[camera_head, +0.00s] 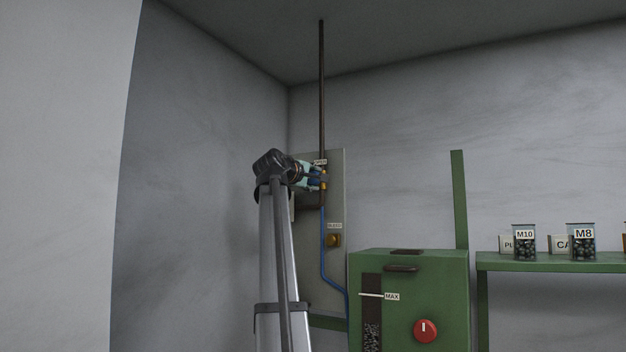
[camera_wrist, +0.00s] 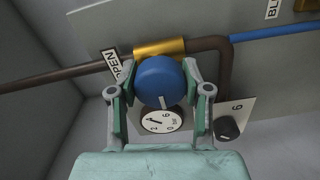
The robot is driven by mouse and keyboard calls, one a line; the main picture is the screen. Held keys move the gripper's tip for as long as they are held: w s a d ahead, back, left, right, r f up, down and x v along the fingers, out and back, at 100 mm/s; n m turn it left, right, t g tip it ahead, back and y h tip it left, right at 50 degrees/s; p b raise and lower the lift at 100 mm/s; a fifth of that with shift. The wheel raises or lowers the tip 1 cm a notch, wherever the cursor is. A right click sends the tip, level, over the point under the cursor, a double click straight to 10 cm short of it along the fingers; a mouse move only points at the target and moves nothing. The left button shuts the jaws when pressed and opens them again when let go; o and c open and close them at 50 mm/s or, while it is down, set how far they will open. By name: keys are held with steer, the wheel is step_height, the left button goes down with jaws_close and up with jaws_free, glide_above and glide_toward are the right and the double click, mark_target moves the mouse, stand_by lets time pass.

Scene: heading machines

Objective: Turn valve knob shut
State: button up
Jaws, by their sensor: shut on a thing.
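The valve knob (camera_wrist: 159,80) is round and blue, in the middle of the wrist view, in front of a brass valve body (camera_wrist: 160,48) on a dark pipe. My gripper (camera_wrist: 158,92) is shut on the knob, one finger on each side of it. In the head view my gripper (camera_head: 318,180) is at the grey panel, where the knob is mostly hidden by it. A label reading OPEN (camera_wrist: 113,63) is beside the valve. A round gauge (camera_wrist: 162,121) with a pointer is just below the knob in the wrist view.
A black knob (camera_wrist: 228,127) is near the gauge. A brass fitting (camera_head: 333,241) is lower on the panel (camera_head: 312,270), beside a blue line (camera_head: 323,250). A green machine (camera_head: 440,290) with a red knob (camera_head: 426,331) stands right, near a shelf (camera_head: 550,265) of jars.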

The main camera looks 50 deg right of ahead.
steer(key=shift+r, duration=0.1)
steer(key=o, duration=1.2)
steer(key=shift+d, duration=0.1)
steer(key=shift+c, duration=0.2)
